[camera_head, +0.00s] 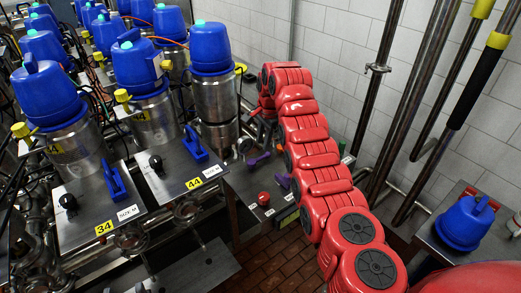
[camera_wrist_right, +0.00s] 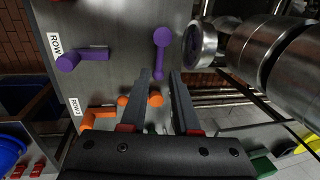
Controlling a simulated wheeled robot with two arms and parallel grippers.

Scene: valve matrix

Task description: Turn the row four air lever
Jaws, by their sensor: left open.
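A metal panel (camera_wrist_right: 122,30) carries levers in rows. In the right wrist view a purple lever (camera_wrist_right: 85,58) and a second purple lever (camera_wrist_right: 161,40) are in the upper row. An orange lever (camera_wrist_right: 98,117) and another orange lever (camera_wrist_right: 155,99) are lower. Contact cannot be told. Purple levers (camera_head: 258,160) also show in the head view, beside my red right arm. My left gripper is not in view.
Steel canisters with blue caps (camera_head: 143,68) stand in rows at left, with plates bearing blue handles (camera_head: 195,143). A red knob (camera_head: 264,199) sits on the lever panel. A metal pipe fitting (camera_wrist_right: 205,45) is close to the right finger. Pipes and a tiled wall are at right.

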